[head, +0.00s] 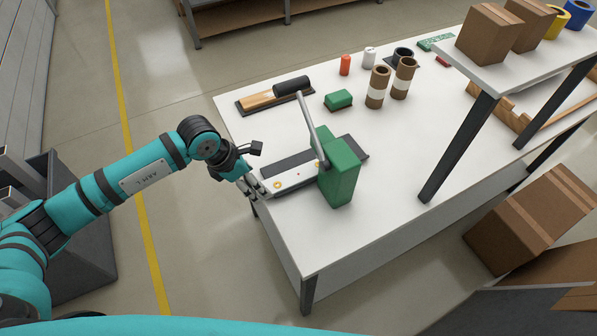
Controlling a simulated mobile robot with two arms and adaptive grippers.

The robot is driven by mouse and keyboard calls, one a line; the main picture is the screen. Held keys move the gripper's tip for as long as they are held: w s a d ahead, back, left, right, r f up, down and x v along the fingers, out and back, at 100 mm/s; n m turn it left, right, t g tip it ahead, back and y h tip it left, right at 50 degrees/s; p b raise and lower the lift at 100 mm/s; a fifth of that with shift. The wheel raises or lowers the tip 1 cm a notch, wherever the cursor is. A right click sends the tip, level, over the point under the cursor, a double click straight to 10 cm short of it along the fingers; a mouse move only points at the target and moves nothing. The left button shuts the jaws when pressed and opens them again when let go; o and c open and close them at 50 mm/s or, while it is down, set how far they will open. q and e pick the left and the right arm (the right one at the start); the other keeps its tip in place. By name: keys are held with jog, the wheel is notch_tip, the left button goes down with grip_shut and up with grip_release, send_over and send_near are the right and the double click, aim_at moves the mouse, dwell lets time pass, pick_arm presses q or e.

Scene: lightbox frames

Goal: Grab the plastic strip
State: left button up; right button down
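A green press (340,175) with a long lever and black handle (292,86) stands on the white table. A pale flat strip (299,179) with yellow ring marks extends left from under its green body, beside a dark grey bar (288,165). I take this pale piece for the plastic strip, but cannot tell it apart from the press base. My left gripper (257,188) is at the strip's left end, by the table's left edge. Its fingers are small and partly merge with the strip, so their opening and any contact are unclear. My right gripper is out of view.
Behind the press are a wood-handled tool (258,99), a green block (338,99), brown rolls (377,88) and small bottles (345,65). A raised shelf (487,78) with cardboard boxes (490,33) stands at right. The table's front (310,237) is clear.

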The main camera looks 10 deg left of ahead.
pick_arm(q)
jog(key=x, duration=0.1)
jog(key=p+x, duration=0.1)
jog(key=x, duration=0.1)
jog(key=p+x, duration=0.1)
jog(key=shift+w+d+f, duration=0.25)
jog(key=shift+w, duration=0.1)
jog(key=shift+f, duration=0.35)
jog(key=shift+c, duration=0.4)
jog(key=shift+w, duration=0.1)
jog(key=c, duration=1.2)
jog(key=shift+c, duration=0.2)
jog(key=shift+r, duration=0.1)
